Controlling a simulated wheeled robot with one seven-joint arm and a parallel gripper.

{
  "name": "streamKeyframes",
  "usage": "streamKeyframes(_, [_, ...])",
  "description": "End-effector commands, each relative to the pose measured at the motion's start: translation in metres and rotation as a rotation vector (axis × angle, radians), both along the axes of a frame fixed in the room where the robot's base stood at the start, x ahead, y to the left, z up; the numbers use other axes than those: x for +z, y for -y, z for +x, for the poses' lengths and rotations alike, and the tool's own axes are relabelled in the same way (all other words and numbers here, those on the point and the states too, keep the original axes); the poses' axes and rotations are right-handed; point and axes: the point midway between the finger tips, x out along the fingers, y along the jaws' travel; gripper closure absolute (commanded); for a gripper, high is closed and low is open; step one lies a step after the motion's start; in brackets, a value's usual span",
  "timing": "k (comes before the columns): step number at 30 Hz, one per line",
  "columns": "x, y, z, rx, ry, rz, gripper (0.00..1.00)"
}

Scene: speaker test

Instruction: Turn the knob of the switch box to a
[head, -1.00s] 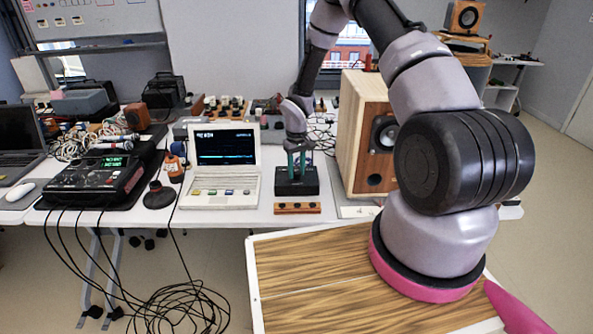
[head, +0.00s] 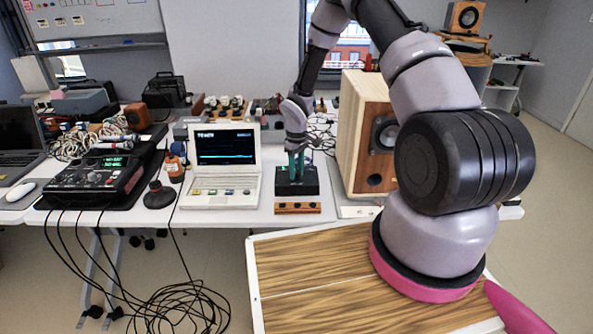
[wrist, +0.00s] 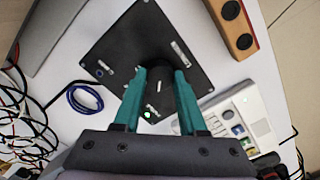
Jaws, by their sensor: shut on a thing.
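The black switch box (head: 305,184) stands on the white table between the oscilloscope-like device and a wooden speaker. It also fills the middle of the wrist view (wrist: 105,47). My gripper (head: 296,176) points down over it, its teal fingers (wrist: 160,80) shut on the dark round knob (wrist: 155,74) at the middle of the box top. A white pointer mark shows on the knob side between the fingers. Pale labels lie around the knob, too small to read. A green light glows by the label nearest my gripper's palm. The fingers hide part of the knob.
The cream device with a screen (head: 225,160) stands left of the box, the wooden speaker (head: 361,130) close on its right. A small wooden block with dark discs (head: 298,207) lies in front. A blue cable coil (wrist: 84,99) lies beside the box.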

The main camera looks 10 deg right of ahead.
Motion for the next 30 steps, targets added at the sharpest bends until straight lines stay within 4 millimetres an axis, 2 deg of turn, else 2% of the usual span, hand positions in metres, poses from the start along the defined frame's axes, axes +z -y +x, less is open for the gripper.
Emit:
streamKeyframes(3, [0.000,0.001,0.000,-0.001,0.001,-0.001,1.00])
streamKeyframes(4, [0.000,0.001,0.000,-0.001,0.001,-0.001,0.51])
streamKeyframes(6, [0.000,0.001,0.000,-0.001,0.001,-0.001,0.29])
streamKeyframes(15, [0.001,0.000,0.000,-0.001,0.001,-0.001,0.29])
streamKeyframes(18, [0.007,0.000,0.001,-0.001,0.001,0.000,0.29])
streamKeyframes(22, [0.027,0.000,0.001,-0.001,0.004,0.000,0.29])
streamKeyframes(30, [0.081,0.000,0.001,-0.001,0.004,0.000,0.29])
